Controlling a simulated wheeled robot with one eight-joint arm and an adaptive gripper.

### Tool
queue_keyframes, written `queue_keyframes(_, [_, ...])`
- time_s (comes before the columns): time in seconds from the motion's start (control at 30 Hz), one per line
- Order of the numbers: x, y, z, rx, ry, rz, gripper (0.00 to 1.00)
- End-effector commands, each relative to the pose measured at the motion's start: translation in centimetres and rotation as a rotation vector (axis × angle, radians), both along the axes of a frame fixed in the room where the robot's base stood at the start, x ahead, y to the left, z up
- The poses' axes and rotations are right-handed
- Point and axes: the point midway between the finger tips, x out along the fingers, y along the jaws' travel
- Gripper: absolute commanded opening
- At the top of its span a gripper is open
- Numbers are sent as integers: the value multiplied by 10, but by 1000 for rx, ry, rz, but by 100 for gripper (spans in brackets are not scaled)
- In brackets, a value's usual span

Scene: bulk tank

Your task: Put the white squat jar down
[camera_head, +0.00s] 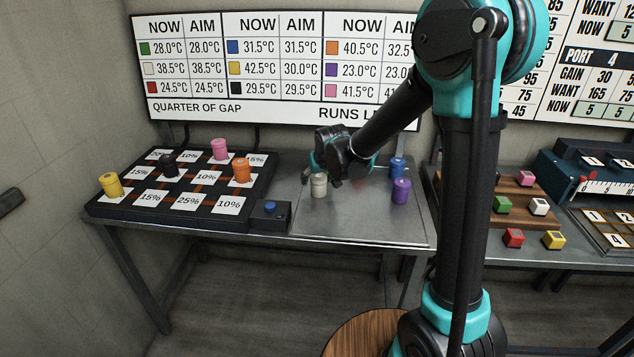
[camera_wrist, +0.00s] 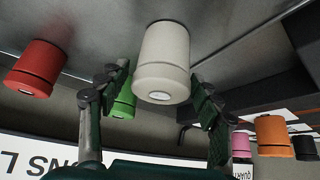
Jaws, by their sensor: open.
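The white squat jar (camera_head: 319,185) stands upright on the left part of the metal sheet (camera_head: 335,224) on the table. My gripper (camera_head: 325,171) is just above and behind it in the head view. In the wrist view, where the scene appears upside down, the white jar (camera_wrist: 163,55) is between the two spread fingers of my gripper (camera_wrist: 160,78). Gaps show between the jar and the fingers, so they look open around it. The jar's base meets the grey surface.
The wrist view shows a red jar (camera_wrist: 36,68) and a green jar (camera_wrist: 124,100) nearby. Blue (camera_head: 397,169) and purple (camera_head: 401,191) jars stand to the right. A blue-button box (camera_head: 270,214) and a black grid board (camera_head: 116,212) with several jars lie left. The sheet's front is clear.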

Motion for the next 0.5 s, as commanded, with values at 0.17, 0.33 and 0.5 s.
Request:
queue_keyframes(0.17, [-16, -6, 25, 0, 0, 0, 64])
queue_keyframes(0.33, [-29, -11, 48, 0, 0, 0, 64])
queue_keyframes(0.5, [-41, -15, 67, -1, 0, 1, 64])
